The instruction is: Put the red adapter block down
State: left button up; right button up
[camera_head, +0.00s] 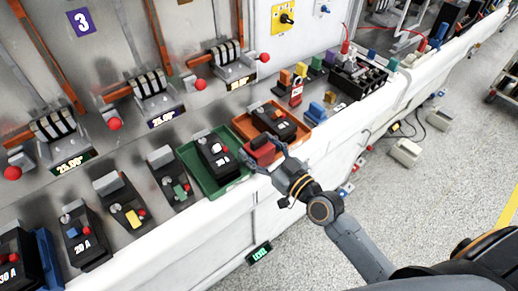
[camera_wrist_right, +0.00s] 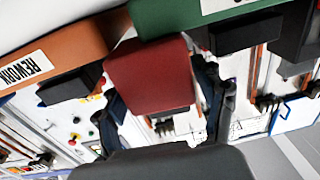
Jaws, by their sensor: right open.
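The red adapter block (camera_head: 262,151) is at the front left corner of the orange tray (camera_head: 241,127), near the bench's front edge. In the right wrist view the block (camera_wrist_right: 148,76) sits between the two fingers, in front of the orange tray marked REWORK (camera_wrist_right: 48,62) and the green tray (camera_wrist_right: 165,18). My right gripper (camera_head: 264,158) is open, with its fingers around the block; the wrist view also shows this gripper (camera_wrist_right: 163,105). I cannot tell whether the block rests on the tray rim or the bench. My left gripper is out of view.
The green tray (camera_head: 188,160) holds a black breaker (camera_head: 216,155), just left of the block. Another black breaker (camera_head: 275,123) lies in the orange tray. More breakers (camera_head: 125,205) line the bench to the left. Small coloured blocks (camera_head: 315,113) and a black terminal unit (camera_head: 355,77) stand to the right.

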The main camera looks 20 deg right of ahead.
jog(key=shift+s, duration=0.1)
jog(key=c, duration=1.4)
jog(key=shift+r, duration=0.2)
grip_shut()
